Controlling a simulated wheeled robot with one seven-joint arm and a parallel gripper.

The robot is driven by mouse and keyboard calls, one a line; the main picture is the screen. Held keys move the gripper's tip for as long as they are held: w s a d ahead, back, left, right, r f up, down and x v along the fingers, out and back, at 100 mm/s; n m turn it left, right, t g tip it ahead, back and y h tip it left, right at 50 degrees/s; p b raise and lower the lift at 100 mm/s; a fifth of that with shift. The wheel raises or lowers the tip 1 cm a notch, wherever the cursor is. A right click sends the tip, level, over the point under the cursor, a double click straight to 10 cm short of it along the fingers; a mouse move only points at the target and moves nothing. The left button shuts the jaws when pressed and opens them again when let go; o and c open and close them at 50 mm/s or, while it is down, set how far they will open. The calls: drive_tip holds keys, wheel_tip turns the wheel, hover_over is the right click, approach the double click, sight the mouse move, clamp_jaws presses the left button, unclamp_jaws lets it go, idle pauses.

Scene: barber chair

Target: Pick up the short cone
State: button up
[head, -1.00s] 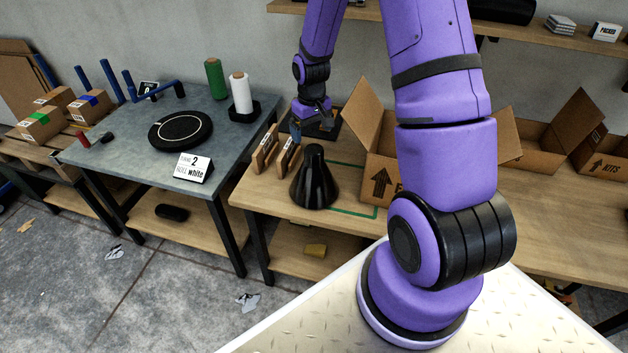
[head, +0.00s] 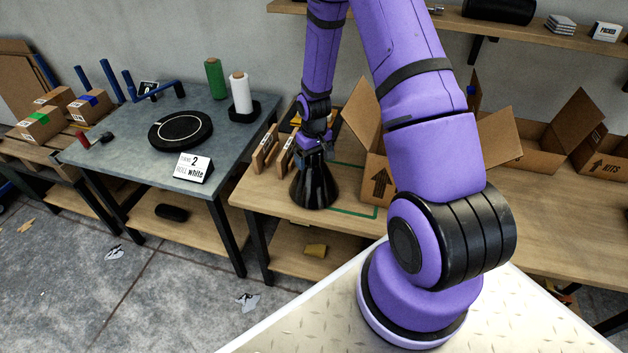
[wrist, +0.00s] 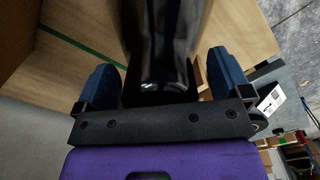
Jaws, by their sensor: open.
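The short cone (head: 314,188) is glossy black and stands upright on the wooden bench, left of the open cardboard box. My gripper (head: 315,150) is at the cone's narrow top in the head view. In the wrist view, the cone (wrist: 162,40) lies between the two blue fingers of my gripper (wrist: 160,82). The fingers are open, one on each side of the cone, with a narrow gap showing on the left. Whether the right finger touches it I cannot tell. The cone's tip is partly hidden by the gripper in the head view.
The open cardboard box (head: 376,165) stands close to the right of the cone. Wooden upright pieces (head: 264,150) stand close on its left. A grey table (head: 125,165) at left holds a black disc (head: 180,130) and a white spool (head: 240,95). A shelf (head: 540,35) runs above the bench.

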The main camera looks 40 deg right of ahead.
drive_tip(key=c, duration=1.5)
drive_tip(key=shift+c, duration=0.2)
drive_tip(key=shift+r, duration=0.15)
